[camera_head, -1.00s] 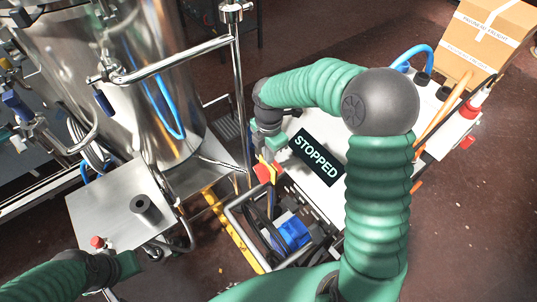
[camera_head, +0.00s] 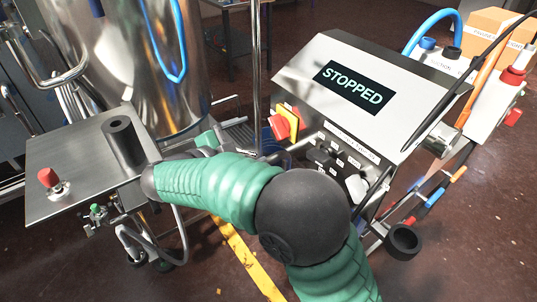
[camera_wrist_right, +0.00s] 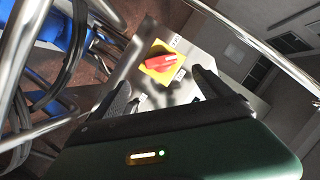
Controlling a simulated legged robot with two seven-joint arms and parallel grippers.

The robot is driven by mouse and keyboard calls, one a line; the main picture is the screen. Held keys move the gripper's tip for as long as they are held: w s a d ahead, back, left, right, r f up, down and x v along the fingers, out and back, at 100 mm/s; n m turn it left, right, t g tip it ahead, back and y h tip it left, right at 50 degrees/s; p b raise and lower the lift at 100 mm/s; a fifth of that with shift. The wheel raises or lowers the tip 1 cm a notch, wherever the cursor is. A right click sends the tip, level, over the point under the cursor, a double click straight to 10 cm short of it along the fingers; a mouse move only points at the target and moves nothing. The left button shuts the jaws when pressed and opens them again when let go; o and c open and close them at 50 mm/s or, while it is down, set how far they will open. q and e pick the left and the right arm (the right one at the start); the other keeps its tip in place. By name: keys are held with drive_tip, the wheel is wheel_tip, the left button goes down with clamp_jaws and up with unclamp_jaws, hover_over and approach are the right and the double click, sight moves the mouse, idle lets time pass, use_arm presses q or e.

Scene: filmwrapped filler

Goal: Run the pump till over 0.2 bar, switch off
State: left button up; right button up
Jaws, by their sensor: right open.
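The pump's control cabinet (camera_head: 300,72) stands right of centre in the head view. Its dark display (camera_head: 350,86) reads STOPPED. A red rotary switch (camera_head: 281,127) on a yellow plate sits at the cabinet's left edge; the red switch also shows in the right wrist view (camera_wrist_right: 160,63). Below the display is a labelled panel (camera_head: 345,140) with dark controls, partly hidden by my arm. My right gripper (camera_head: 260,150) is left of the panel, mostly behind my forearm. In the wrist view its fingers (camera_wrist_right: 163,92) are apart and empty, with the switch beyond them. My left gripper is out of view.
A steel table (camera_head: 75,165) at left bears a red button (camera_head: 49,178) and a black cylinder (camera_head: 124,142). A shiny tank (camera_head: 110,60) and a vertical pole stand behind. Hoses and a cardboard box (camera_head: 492,35) are at right. Floor at lower left is open.

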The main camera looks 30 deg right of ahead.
sight(275, 130)
drive_tip(key=b+x, duration=0.3)
drive_tip(key=x, duration=0.7)
drive_tip(key=shift+w+d+f, duration=0.15)
drive_tip(key=shift+d+f, duration=0.1)
drive_tip(key=shift+d, duration=0.05)
drive_tip(key=shift+w+d, duration=0.15)
drive_tip(key=shift+d, duration=0.25)
drive_tip(key=c, duration=1.4)
drive_tip(key=shift+o, duration=0.2)
